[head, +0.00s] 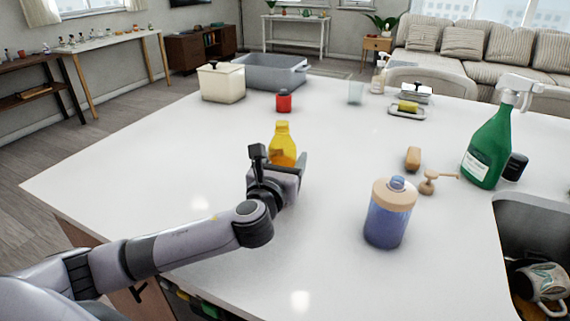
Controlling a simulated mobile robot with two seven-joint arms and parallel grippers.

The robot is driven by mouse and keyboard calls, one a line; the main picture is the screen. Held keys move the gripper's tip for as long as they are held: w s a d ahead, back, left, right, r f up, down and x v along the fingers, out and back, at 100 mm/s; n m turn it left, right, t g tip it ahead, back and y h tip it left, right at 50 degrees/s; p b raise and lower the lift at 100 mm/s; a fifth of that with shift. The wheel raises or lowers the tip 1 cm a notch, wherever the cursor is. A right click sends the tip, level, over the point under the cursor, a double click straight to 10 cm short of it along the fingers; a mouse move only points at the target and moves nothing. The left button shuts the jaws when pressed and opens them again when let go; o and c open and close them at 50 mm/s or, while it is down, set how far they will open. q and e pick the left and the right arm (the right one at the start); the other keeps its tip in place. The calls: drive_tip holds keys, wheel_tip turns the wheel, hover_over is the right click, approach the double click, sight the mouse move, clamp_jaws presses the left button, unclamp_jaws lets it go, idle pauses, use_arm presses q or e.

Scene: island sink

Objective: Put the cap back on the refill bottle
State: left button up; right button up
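A yellow bottle (282,142) stands upright near the middle of the counter, its lower part hidden by my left gripper (284,170). My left gripper is right at this bottle; whether its fingers touch or close on it is hidden by the wrist. A small red cap-like item (284,102) stands behind the yellow bottle. A blue bottle (388,217) with a tan collar and a bare clear neck stands to the right. A tan pump top (432,183) lies beside it. I cannot tell for sure which item is the cap. My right gripper is out of view.
A green spray bottle (489,147) and a dark cup-like item (515,167) stand near the sink (535,230), which holds a mug. A tan block (413,158), sponge dish (407,111), clear glass (355,92), cream box (222,83) and grey tub (270,72) are farther back. The left counter is clear.

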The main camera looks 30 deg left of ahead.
use_arm(q)
drive_tip(key=shift+r, duration=0.9)
drive_tip(key=shift+s+d, duration=0.1)
drive_tip(key=shift+s, duration=0.1)
drive_tip(key=v, duration=1.7)
drive_tip(key=shift+s+b, duration=0.2)
drive_tip(key=shift+b, duration=0.15)
drive_tip(key=shift+s+r, duration=0.1)
drive_tip(key=o, duration=0.4)
drive_tip(key=c, duration=0.7)
